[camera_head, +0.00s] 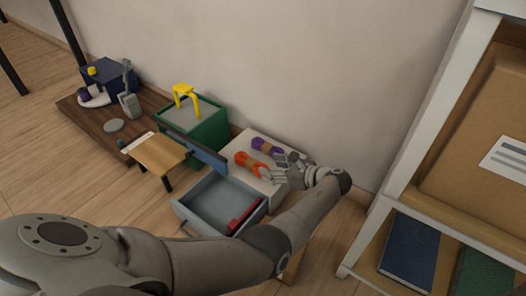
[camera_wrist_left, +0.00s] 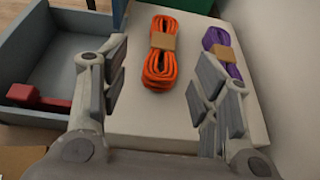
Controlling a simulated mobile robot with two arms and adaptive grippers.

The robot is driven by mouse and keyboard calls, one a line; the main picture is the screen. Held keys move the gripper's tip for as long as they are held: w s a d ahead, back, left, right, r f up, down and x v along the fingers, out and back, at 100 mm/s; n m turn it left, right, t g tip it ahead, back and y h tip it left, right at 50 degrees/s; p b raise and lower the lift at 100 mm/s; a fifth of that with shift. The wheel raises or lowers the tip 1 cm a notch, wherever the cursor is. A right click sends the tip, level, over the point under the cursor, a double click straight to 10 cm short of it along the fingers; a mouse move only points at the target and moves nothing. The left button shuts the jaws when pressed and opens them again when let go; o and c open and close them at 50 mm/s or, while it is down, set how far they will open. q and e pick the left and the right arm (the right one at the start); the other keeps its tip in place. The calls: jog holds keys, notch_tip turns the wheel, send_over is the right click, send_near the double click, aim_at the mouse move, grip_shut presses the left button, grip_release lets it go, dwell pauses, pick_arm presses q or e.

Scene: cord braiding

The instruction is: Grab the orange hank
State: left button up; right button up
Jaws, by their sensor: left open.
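The orange hank (camera_head: 247,160) lies on a white box (camera_head: 236,146) near the wall, with a tan band around its middle. It also shows in the left wrist view (camera_wrist_left: 160,66), running away from me between and beyond the fingers. My left gripper (camera_head: 280,163) is over the right part of the white box, close to the orange hank. In the left wrist view my left gripper (camera_wrist_left: 160,85) is open, its fingers apart on either side of the hank and nothing between the pads. A purple hank (camera_wrist_left: 224,64) with a tan band lies to the right. My right gripper is not in view.
A grey drawer-like tray (camera_head: 196,205) holding a red object (camera_head: 243,214) stands in front of the white box. A green box (camera_head: 209,137) with a yellow stand is to the left. A dark low board (camera_head: 82,117) holds several items. A shelf unit (camera_head: 408,192) stands at right.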

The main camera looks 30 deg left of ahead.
aim_at(251, 161)
pick_arm(q)
jog(key=shift+w+a+f, duration=0.1)
jog(key=shift+w+a, duration=0.05)
jog(key=shift+w, duration=0.15)
jog(key=shift+w+a+f+b, duration=0.1)
jog(key=shift+a+f+b, duration=0.1)
jog(key=shift+a+b, duration=0.15)
jog(key=b+x, duration=0.2)
jog(key=x, duration=0.1)
jog(key=shift+a+f, duration=0.2)
jog(key=shift+a, duration=0.1)
jog(key=shift+a+f, duration=0.1)
jog(key=shift+a, duration=0.45)
jog(key=b+x, duration=0.3)
jog(key=x, duration=0.1)
jog(key=shift+a+f, duration=0.1)
jog(key=shift+f, duration=0.1)
jog(key=shift+w+a, duration=0.1)
jog(key=shift+a, duration=0.15)
jog(key=shift+r, duration=0.1)
jog(key=c, duration=0.9)
